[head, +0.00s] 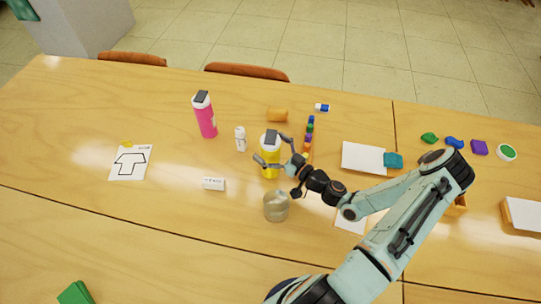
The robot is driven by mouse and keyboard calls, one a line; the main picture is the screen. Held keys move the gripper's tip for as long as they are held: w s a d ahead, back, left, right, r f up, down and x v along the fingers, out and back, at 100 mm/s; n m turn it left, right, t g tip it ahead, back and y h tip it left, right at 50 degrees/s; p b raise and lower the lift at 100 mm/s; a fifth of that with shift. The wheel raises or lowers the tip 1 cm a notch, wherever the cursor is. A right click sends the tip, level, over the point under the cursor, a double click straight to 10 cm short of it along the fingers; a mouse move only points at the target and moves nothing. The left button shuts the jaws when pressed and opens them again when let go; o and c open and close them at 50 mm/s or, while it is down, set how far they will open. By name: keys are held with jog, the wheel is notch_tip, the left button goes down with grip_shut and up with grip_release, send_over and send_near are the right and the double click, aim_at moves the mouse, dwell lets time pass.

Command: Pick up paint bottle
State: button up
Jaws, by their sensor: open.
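A yellow paint bottle (269,168) with a dark grey cap stands upright near the middle of the table. A pink paint bottle (206,121) with a dark cap stands further back to the left. My gripper (271,149) is open at the yellow bottle, with one finger across its left front and the other at its right side. I cannot tell whether either finger touches it. Part of the yellow bottle is hidden behind the fingers.
A glass jar (276,207) stands just in front of the yellow bottle. A small white bottle (241,139) and an eraser (213,184) are to the left. A row of colored blocks (307,140) is close on the right. The left part of the table is mostly clear.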

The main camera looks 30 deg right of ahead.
jog(key=c, duration=1.3)
jog(key=shift+r, duration=0.1)
